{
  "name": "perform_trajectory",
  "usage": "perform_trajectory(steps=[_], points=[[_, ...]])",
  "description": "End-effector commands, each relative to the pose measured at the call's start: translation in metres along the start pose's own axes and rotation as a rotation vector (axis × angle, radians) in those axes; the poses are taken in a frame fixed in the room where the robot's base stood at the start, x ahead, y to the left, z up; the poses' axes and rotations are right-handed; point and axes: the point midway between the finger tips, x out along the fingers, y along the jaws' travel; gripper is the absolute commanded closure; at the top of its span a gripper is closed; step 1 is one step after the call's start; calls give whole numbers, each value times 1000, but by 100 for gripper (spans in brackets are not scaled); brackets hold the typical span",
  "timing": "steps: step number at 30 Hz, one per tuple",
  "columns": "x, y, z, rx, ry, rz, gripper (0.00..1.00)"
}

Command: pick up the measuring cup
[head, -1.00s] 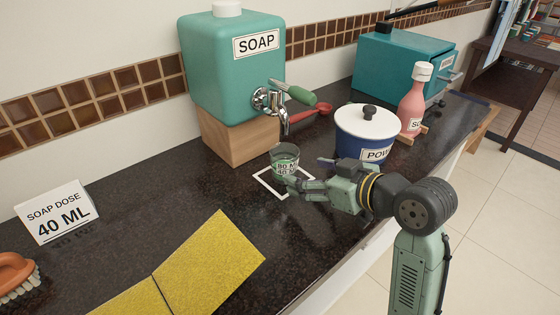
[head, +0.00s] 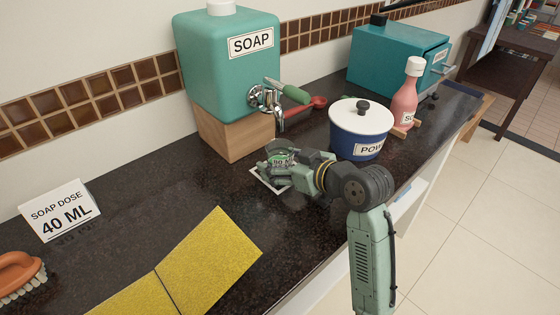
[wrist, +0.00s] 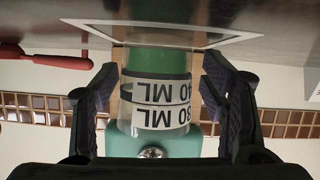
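The measuring cup (head: 282,157) is clear with dark marks and a label reading 80 ML and 40 ML. It stands upright on the counter at the white square outline, partly hidden by my gripper (head: 272,168) in the head view. In the wrist view, which is upside down, the cup (wrist: 160,98) is centred between my two open fingers (wrist: 160,82), with narrow gaps beside it.
The green soap dispenser (head: 228,70) on a wooden block (head: 232,135) stands behind, its tap (head: 268,98) above the cup area. A blue pot (head: 360,140) and pink bottle (head: 404,98) are to the right. Yellow cloths (head: 208,262) lie in front left.

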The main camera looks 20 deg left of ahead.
Motion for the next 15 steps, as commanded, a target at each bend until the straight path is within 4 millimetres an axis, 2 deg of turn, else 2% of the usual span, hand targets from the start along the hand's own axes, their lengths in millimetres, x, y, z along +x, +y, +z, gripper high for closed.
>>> perform_trajectory(steps=[2,15], points=[[0,0,0,0,0,0,41],[0,0,0,0,0,0,70]])
